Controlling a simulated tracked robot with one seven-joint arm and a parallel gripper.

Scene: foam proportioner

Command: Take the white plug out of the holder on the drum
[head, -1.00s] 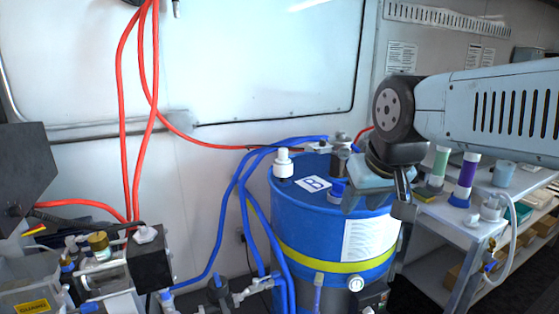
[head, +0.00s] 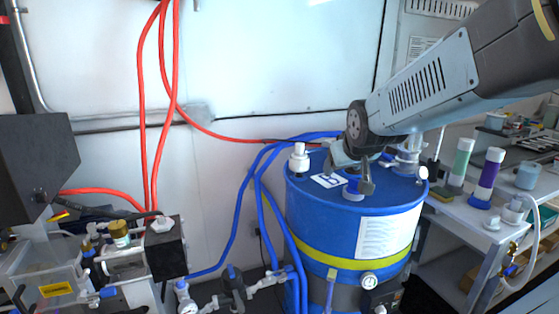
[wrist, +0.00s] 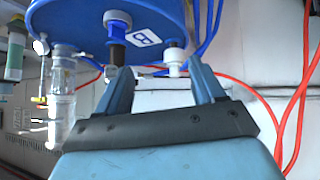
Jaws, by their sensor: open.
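The white plug (head: 299,158) stands upright in a dark holder on the left part of the top of the blue drum (head: 345,225). In the wrist view the plug (wrist: 175,60) shows beyond and between my fingertips, nearer the right finger, not clasped. My gripper (head: 352,172) is over the drum top, to the right of the plug. In the wrist view my gripper (wrist: 161,68) is open with nothing in it. The holder is only a small dark part under the plug.
A white label marked B (head: 327,180) lies beside the plug. A blue fitting (head: 352,189) sits at the drum's front edge. Blue hoses (head: 262,165) run close behind and left of the plug. A shelf with bottles (head: 487,175) is at the right.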

